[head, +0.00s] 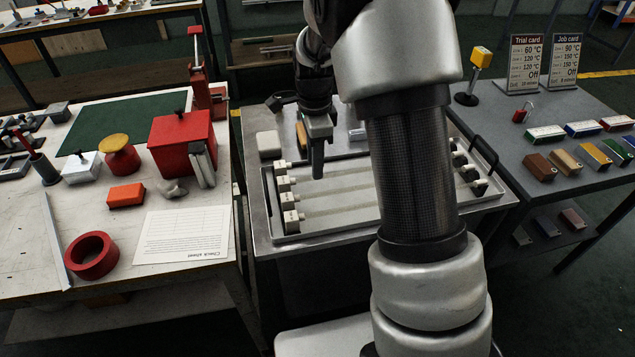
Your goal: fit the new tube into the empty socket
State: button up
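A metal tray (262,232) in the middle holds a row of pale end sockets (290,198) on its left and darker-tipped sockets (468,173) on its right. Pale thin tubes (340,196) run across between them. My arm hides the middle right of the tray, so I cannot tell which socket is empty. I cannot pick out a separate new tube. My gripper (318,172) points down over the back left part of the tray, seen nearly edge-on. Its finger opening is not clear, and I see nothing held in it.
The left table carries a red box (182,145), a red ring (91,255), an orange block (126,194) and a check sheet (183,235). The right table holds coloured blocks (592,154), a red padlock (521,113), a yellow-topped post (481,58) and two cards (524,62).

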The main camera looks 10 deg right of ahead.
jog(key=f, duration=0.2)
jog(key=f+b, duration=0.1)
jog(key=f, duration=0.2)
jog(key=shift+w+d+f+b, duration=0.1)
jog(key=shift+d+f+b, duration=0.25)
jog(key=shift+f+b, duration=0.05)
grip_shut()
